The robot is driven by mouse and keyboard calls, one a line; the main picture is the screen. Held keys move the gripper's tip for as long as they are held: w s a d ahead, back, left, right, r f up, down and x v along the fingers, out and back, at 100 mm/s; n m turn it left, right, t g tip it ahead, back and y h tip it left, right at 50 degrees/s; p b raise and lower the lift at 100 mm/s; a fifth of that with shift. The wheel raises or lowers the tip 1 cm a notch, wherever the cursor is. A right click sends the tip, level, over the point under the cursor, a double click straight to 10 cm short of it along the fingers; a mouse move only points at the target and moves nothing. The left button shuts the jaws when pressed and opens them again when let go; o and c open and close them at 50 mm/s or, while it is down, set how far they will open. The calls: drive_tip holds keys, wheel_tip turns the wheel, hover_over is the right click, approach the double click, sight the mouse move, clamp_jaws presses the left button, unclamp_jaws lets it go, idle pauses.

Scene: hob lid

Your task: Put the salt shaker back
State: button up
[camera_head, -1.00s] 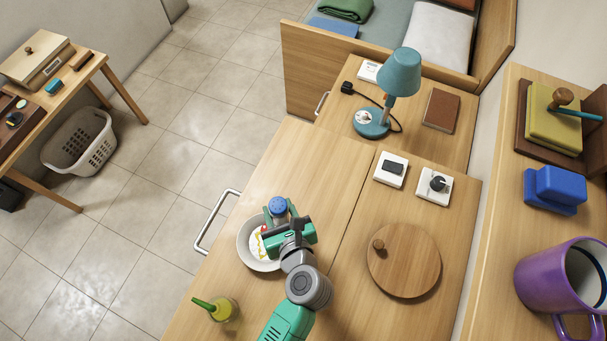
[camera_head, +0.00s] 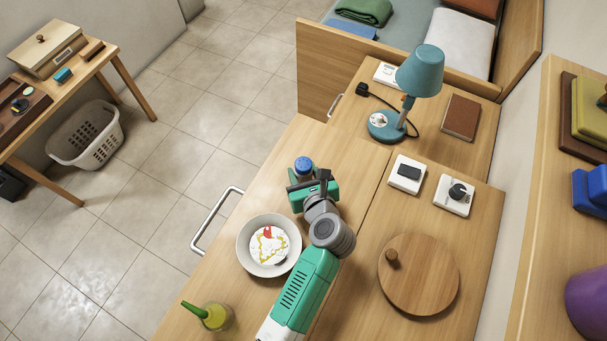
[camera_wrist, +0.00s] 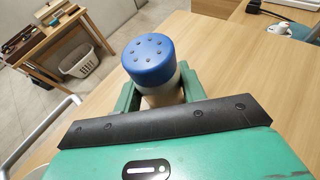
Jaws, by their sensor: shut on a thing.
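The salt shaker (camera_head: 303,165) has a blue cap with small dark holes and a pale body. My gripper (camera_head: 308,182) is shut on its body, above the wooden counter, behind and to the right of the bowl. In the wrist view the shaker (camera_wrist: 149,62) stands upright between the two green fingers (camera_wrist: 158,92), its cap above them. The fingers hide much of its body. I cannot tell whether its base touches the counter.
A white bowl (camera_head: 243,262) with food sits on the counter (camera_head: 345,205). A green-spouted bottle (camera_head: 215,316) stands front left. A round wooden lid (camera_head: 425,275) lies right. Two white switch plates (camera_head: 407,174) and a teal lamp (camera_head: 420,72) are behind. Counter behind the shaker is clear.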

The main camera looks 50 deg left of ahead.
drive_tip(key=o, duration=1)
drive_tip(key=shift+r, duration=0.2)
drive_tip(key=p+v, duration=0.4)
drive_tip(key=v, duration=0.8)
drive_tip(key=shift+f, duration=0.15)
